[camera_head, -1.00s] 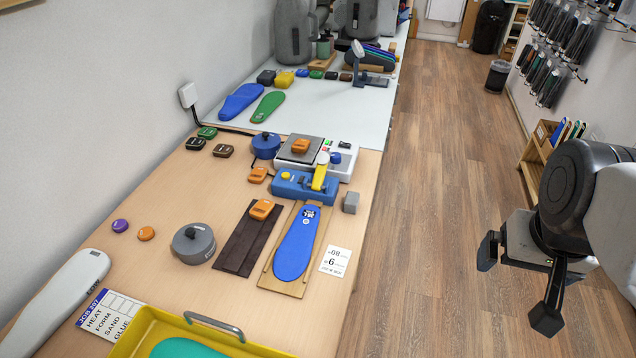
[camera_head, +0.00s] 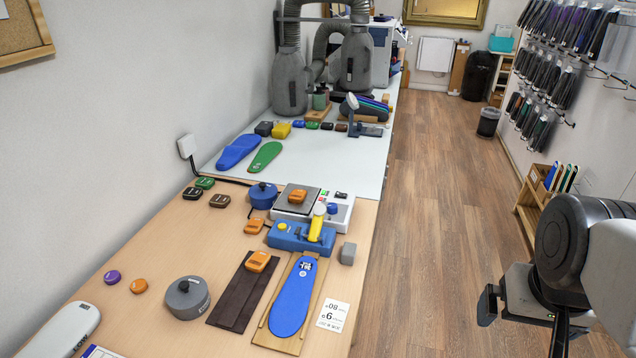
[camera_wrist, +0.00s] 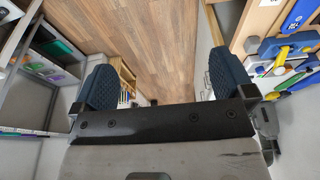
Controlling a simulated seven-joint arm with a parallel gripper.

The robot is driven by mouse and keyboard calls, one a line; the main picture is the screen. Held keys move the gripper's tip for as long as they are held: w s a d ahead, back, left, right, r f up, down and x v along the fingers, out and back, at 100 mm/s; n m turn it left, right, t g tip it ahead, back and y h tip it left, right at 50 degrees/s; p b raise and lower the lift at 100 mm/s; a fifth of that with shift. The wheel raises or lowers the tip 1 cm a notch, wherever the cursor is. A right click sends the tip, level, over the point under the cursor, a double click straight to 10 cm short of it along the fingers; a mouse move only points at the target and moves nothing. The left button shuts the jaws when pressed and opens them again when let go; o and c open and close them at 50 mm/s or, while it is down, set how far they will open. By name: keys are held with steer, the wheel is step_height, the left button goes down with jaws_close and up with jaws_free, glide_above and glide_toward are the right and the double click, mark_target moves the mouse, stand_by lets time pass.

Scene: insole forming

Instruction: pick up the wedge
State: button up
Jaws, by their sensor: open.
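No piece is clearly marked as the wedge. Small orange blocks that could be it are on the bench: one on the dark brown strip (camera_head: 258,261), one on the scale plate (camera_head: 298,196) and one left of the blue press (camera_head: 254,225). Similar dark blocks (camera_head: 192,193) and a green one (camera_head: 205,183) are at the bench's left. My gripper (camera_head: 523,328) is at the lower right, over the floor and well away from the bench. Its dark padded fingers are wide apart and empty in the wrist view (camera_wrist: 163,85).
A blue insole (camera_head: 291,298) lies on a wooden board beside the blue press (camera_head: 300,237). A grey round pot (camera_head: 187,297), purple disc (camera_head: 112,277) and grey block (camera_head: 348,253) stand nearby. The wood floor (camera_head: 440,200) between bench and right-hand racks is open.

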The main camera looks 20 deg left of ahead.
steer(key=w+a+r+n, duration=0.1)
steer(key=w+a+n, duration=0.2)
steer(key=w+a, duration=0.5)
steer(key=w+a+r+n+g, duration=0.1)
steer(key=w+a+n, duration=0.25)
steer(key=w, duration=0.85)
steer(key=w+a+r+n, duration=0.1)
steer(key=w+a+n, duration=0.2)
steer(key=w+a, duration=0.5)
steer(key=w+a+f+n, duration=0.2)
steer(key=w+a+f, duration=0.3)
steer(key=a, duration=0.4)
steer(key=w+a+f+n+g, duration=0.1)
steer(key=w+a+f+n, duration=0.2)
steer(key=a, duration=0.7)
steer(key=w+a+f+n, duration=0.3)
steer(key=w+a+f, duration=0.4)
steer(key=w+a, duration=0.2)
steer(key=shift+w+a+n+g, duration=0.15)
steer(key=shift+w, duration=0.3)
steer(key=shift+w+a+n+g, duration=0.1)
steer(key=shift+w+a+g, duration=0.05)
steer(key=shift+w, duration=0.3)
steer(key=shift+a, duration=0.25)
